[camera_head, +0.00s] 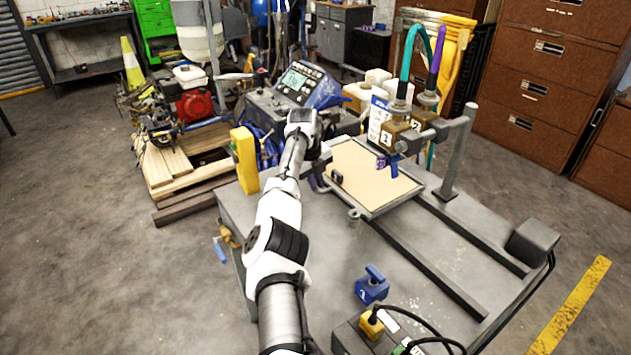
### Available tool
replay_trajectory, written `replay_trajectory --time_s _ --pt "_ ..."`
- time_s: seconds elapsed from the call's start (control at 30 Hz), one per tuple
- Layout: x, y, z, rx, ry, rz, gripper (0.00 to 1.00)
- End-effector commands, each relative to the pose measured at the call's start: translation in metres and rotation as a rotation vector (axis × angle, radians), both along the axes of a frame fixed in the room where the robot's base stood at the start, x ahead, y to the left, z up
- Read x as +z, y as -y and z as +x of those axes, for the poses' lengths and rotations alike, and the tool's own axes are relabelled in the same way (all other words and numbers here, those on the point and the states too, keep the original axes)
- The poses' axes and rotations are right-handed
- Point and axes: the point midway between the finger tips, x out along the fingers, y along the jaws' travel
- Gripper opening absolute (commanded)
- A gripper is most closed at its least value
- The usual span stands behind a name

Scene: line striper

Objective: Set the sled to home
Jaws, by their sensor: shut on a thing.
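The sled appears to be the flat tan panel in a grey frame (385,185), lying on two dark parallel rails at the far end of the grey bench. A small black piece (337,177) stands on its left side. My gripper (318,182) is at the sled's left edge, partly hidden behind my own arm. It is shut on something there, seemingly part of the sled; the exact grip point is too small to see. Two brown blocks with number tags (394,134) hang over the sled's far right side, with teal and purple hoses above.
The rails (425,262) run bare towards the front right, ending near a dark grey block (532,242). A blue knobbed block (372,286) and a box with cables (372,335) are on the near bench.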

Motion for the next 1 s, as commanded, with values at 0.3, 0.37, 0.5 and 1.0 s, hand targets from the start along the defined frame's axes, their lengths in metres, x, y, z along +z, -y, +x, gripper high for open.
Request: replay_trajectory --time_s 0.3,0.37,0.5,1.0 --pt "0.0029 -0.0031 0.0032 0.005 0.016 0.002 0.0" --pt "0.0032 -0.0033 0.0033 0.006 0.016 0.002 0.0" --pt "0.0038 -0.0038 0.0035 0.006 0.017 0.003 0.18" --pt "0.0082 -0.0028 0.0012 0.003 0.01 0.0 0.32"
